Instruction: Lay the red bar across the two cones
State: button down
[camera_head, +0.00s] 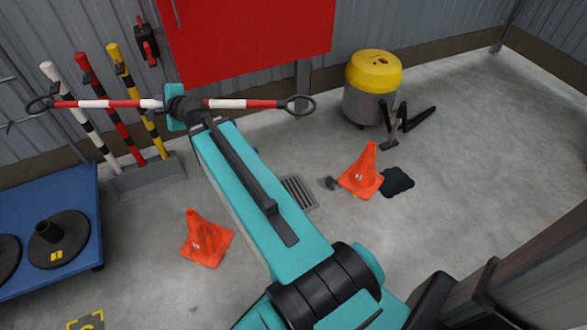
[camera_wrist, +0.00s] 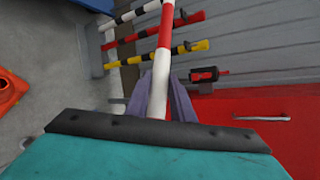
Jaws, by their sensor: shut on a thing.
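The red-and-white bar (camera_head: 240,104) has a dark ring at each end and is held level in the air, crossing the picture from left to right. My gripper (camera_head: 180,106) is shut on the bar near its middle. In the wrist view the bar (camera_wrist: 164,50) runs away from my gripper (camera_wrist: 165,100), whose jaws close around a white band. One orange cone (camera_head: 204,240) stands on the floor at lower left. The other orange cone (camera_head: 361,172) stands right of my arm. Both cones are upright, with nothing on their tops. The cones are apart from the bar.
Striped poles (camera_head: 97,105) stand in a grey holder (camera_head: 150,176) by the wall. A blue platform (camera_head: 85,215) with black bases is at left. A floor grate (camera_head: 299,193) and dark patch (camera_head: 397,182) lie near the right cone.

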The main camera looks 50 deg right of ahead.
jog(key=s+d+f+n+y+b, duration=0.1)
jog(key=s+d+f+y+b, duration=0.1)
jog(key=s+d+f+b, duration=0.65)
jog(key=s+d+f+n+g+y+b, duration=0.1)
jog(key=s+d+f+n+b, duration=0.3)
jog(key=d+f, duration=0.75)
jog(key=s+d+f+m+y+b, duration=0.15)
jog(key=s+d+f+b, duration=0.25)
jog(key=d+f+b, duration=0.65)
jog(key=s+d+f+n+y+b, duration=0.1)
jog(key=s+d+f+n+b, duration=0.1)
jog(key=s+f, duration=0.6)
jog(key=shift+s+d+f+g+y+b, duration=0.4)
jog(key=shift+d+b, duration=0.35)
jog(key=shift+b, duration=0.4)
jog(key=shift+s, duration=0.1)
jog(key=shift+f, duration=0.15)
jog(key=shift+f+b, duration=2.4)
jog(key=shift+f, duration=0.35)
jog(key=shift+p, duration=0.85)
jog(key=shift+f+b, duration=0.45)
jog(key=shift+f, duration=1.45)
